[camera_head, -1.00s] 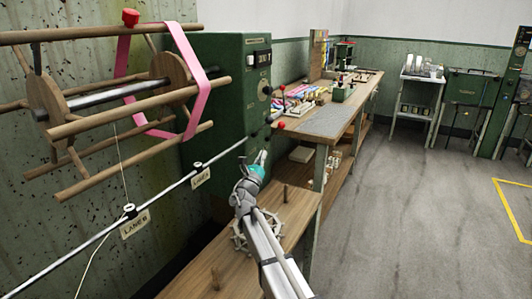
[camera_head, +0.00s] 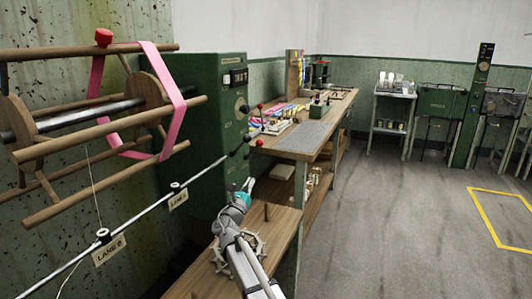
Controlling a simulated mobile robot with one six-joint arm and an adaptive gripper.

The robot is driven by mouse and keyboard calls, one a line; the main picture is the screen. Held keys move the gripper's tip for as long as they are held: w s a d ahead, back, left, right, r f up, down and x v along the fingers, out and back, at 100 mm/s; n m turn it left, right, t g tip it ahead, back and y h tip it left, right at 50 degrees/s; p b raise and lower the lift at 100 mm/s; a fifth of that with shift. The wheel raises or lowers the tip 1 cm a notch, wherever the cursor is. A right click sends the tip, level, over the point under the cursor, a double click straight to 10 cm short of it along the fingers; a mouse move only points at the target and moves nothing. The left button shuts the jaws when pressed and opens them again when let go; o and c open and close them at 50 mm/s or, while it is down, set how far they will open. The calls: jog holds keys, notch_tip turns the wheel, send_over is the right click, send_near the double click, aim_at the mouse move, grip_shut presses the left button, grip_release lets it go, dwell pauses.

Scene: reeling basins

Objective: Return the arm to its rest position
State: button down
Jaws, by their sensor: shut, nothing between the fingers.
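My arm rises from the bottom middle of the head view. My gripper (camera_head: 249,186) is at its far end, small in the picture, shut and empty. It is above the low wooden bench, in front of the green machine box (camera_head: 208,125) and near the thin metal rod. A pale spoked handwheel (camera_head: 250,250) on the bench is partly hidden behind my arm.
A wooden reel (camera_head: 95,120) with a pink band (camera_head: 168,128) fills the left. A rod with lane labels (camera_head: 110,250) runs below it. A long workbench (camera_head: 310,140) with small items stands beyond. The grey floor (camera_head: 400,230) at right is clear around a yellow outline.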

jog(key=s+d+f+m+g+h, duration=0.1)
jog(key=s+d+f+m+g, duration=0.35)
jog(key=d+m, duration=0.3)
jog(key=s+d+f+m+g+h, duration=0.1)
jog(key=s+d+f+m+g, duration=0.25)
jog(key=d+f+m, duration=0.4)
jog(key=s+d+f+m+g+h, duration=0.1)
jog(key=s+d+f+m+g, duration=0.3)
jog(key=d, duration=0.6)
jog(key=s+f+m+g+y, duration=0.45)
jog(key=s+m, duration=0.25)
jog(key=s, duration=0.2)
jog(key=s+f+m+g+y, duration=0.4)
jog(key=s+f+m+y, duration=0.15)
jog(key=s, duration=0.35)
notch_tip(320, 180, up, 30)
jog(key=s+m+y+p, duration=0.1)
jog(key=p, duration=2.8)
jog(key=shift+d+f, duration=0.15)
jog(key=shift+f, duration=0.05)
jog(key=shift+g, duration=0.25)
